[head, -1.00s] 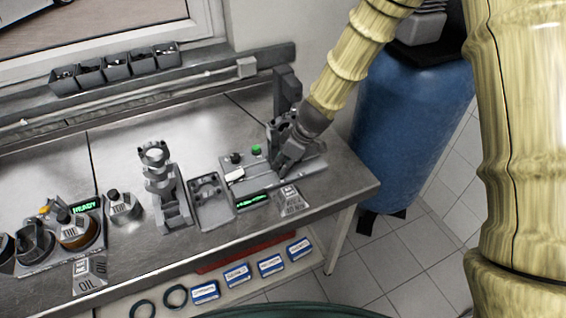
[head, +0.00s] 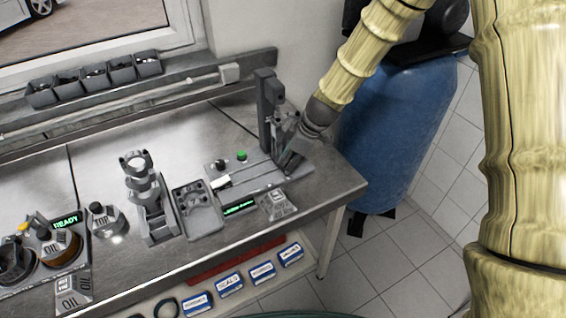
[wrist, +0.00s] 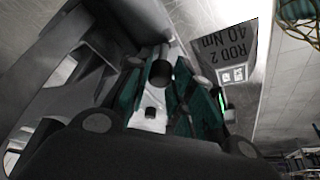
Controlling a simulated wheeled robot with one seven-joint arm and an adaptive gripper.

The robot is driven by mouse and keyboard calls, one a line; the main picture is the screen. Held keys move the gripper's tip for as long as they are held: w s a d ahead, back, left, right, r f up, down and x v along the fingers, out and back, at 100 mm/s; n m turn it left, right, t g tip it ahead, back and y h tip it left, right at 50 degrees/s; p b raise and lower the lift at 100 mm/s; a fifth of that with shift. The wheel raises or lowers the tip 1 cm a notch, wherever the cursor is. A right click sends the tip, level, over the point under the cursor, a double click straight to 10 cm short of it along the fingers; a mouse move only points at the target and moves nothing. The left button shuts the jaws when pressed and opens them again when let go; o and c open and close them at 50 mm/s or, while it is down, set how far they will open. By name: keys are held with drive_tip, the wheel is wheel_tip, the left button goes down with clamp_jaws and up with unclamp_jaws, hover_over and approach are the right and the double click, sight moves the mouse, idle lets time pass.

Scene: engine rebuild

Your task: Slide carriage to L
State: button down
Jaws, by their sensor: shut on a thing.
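The grey bench fixture (head: 225,180) has a flat slotted base and stands near the right end of the bench. My gripper (head: 292,152) is low over the right part of this base, to the right of the fixture's upright column. It is shut on a grey part, apparently the carriage (head: 284,128), which my gripper and wrist largely cover. In the wrist view the green-padded fingers (wrist: 155,100) close around a pale part with a dark round hole. No letter L can be made out on the fixture.
The column (head: 265,105) rises behind the base. A green button (head: 241,156) and a dark knob (head: 220,166) sit on the base. A label block (head: 279,205) stands in front; the wrist view reads "ROD 2 40 Nm". A grey tray (head: 197,210) is left. A blue barrel (head: 385,140) stands beyond the bench.

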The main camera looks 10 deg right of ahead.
drive_tip(key=shift+w+d+r, duration=0.1)
drive_tip(key=shift+w+d, duration=0.05)
drive_tip(key=shift+d, duration=0.05)
drive_tip(key=c, duration=1.6)
unclamp_jaws()
drive_tip(key=o, duration=0.3)
drive_tip(key=shift+d, duration=0.15)
drive_tip(key=shift+r, duration=0.15)
drive_tip(key=v, duration=1.1)
drive_tip(key=shift+d+r, duration=0.2)
